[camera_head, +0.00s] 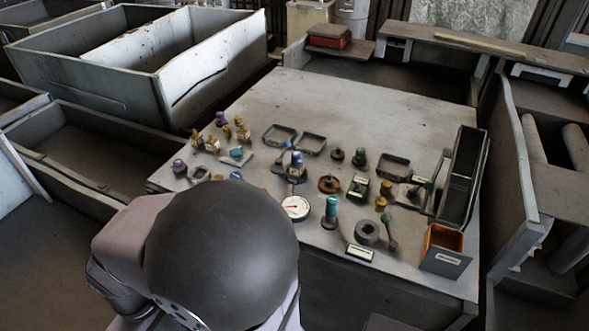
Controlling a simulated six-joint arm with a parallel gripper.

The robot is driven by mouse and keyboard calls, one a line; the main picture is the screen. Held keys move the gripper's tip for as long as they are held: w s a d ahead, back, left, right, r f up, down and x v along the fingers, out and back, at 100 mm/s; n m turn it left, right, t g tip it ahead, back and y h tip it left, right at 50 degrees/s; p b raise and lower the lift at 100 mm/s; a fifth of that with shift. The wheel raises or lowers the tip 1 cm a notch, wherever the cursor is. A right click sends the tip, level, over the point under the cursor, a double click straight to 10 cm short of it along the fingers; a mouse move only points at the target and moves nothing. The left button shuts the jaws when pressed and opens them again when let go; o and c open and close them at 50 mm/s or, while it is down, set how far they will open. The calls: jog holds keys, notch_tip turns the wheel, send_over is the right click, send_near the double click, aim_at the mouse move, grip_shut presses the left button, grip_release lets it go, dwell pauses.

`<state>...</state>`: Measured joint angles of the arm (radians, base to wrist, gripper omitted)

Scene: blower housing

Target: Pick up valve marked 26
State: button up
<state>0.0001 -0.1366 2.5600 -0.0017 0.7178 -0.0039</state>
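Several small valves and fittings stand on the grey worktable (400,110). No number 26 can be read on any of them at this size. A group of brass-coloured fittings (212,144) stands at the table's far left. A blue-topped fitting (296,160) stands near the middle, and a teal-topped one (331,208) nearer the front. A dark fitting with a green top (359,157) and brass pieces (381,202) are to the right. My arm's large dark joint fills the lower left and hides the table's front left. My gripper is not visible.
A white-faced gauge (295,207) lies near the front. Shallow trays (393,166) sit among the parts. A tall dark bin (462,175) and an orange-lined box (443,249) stand at the right edge. The table's back is clear. Large metal bins (130,80) flank the left.

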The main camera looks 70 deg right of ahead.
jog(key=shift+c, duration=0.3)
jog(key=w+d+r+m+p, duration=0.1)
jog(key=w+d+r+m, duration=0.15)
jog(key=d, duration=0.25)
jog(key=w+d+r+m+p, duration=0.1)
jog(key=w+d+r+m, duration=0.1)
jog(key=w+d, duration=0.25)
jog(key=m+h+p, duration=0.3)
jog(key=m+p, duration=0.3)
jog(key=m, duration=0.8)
send_near(295, 156)
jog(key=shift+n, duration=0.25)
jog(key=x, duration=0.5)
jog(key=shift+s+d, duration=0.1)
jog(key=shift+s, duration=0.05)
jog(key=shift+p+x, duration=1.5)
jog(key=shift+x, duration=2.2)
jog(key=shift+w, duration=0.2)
